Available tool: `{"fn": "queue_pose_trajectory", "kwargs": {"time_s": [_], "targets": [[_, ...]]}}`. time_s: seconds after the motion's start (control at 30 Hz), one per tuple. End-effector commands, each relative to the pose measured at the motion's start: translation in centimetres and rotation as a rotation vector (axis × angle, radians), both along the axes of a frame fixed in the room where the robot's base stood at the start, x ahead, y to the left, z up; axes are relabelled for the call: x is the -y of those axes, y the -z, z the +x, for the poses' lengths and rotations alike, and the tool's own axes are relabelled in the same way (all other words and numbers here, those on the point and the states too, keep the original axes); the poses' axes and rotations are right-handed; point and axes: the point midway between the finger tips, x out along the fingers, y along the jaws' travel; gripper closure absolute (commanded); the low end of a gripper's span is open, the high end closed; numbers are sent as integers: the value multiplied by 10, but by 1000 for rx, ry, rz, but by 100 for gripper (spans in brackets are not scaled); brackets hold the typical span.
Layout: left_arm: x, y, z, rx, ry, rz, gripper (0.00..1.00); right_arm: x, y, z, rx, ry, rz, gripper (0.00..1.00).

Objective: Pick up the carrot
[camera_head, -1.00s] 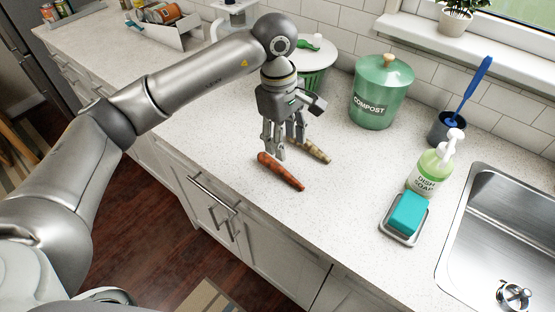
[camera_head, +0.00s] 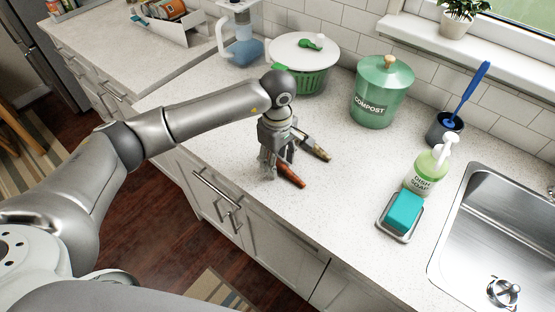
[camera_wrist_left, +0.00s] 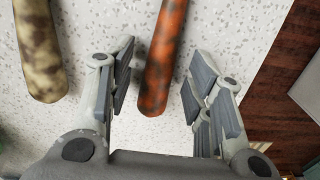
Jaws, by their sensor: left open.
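The orange-brown carrot (camera_head: 291,176) lies on the speckled counter near its front edge. In the left wrist view the carrot (camera_wrist_left: 162,62) runs between the two spread fingers. My left gripper (camera_head: 277,172) is open and low over the carrot's left end, which it hides in the head view. The left wrist view shows the open gripper (camera_wrist_left: 158,92) with gaps between both fingers and the carrot. A pale, brown-mottled root vegetable (camera_head: 313,147) lies beside the carrot, and it also shows outside the left finger in the wrist view (camera_wrist_left: 40,50). My right gripper is not in view.
A green compost bin (camera_head: 381,92), a white-lidded green colander (camera_head: 304,62) and a blender-like jug (camera_head: 241,38) stand behind. A soap bottle (camera_head: 428,165), a teal sponge (camera_head: 403,211) and the sink (camera_head: 500,235) are at right. Counter between is clear.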

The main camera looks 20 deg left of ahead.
Motion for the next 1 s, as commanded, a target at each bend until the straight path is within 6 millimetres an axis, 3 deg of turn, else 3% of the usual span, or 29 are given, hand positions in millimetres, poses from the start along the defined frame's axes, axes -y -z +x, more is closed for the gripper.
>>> {"fn": "queue_pose_trajectory", "kwargs": {"time_s": [0.27,0.63,1.0], "targets": [[0,4,0,2,1,0,53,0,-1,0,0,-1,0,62],[0,4,0,2,1,-1,100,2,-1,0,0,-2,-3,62],[0,-2,1,4,0,-2,100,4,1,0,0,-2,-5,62]]}}
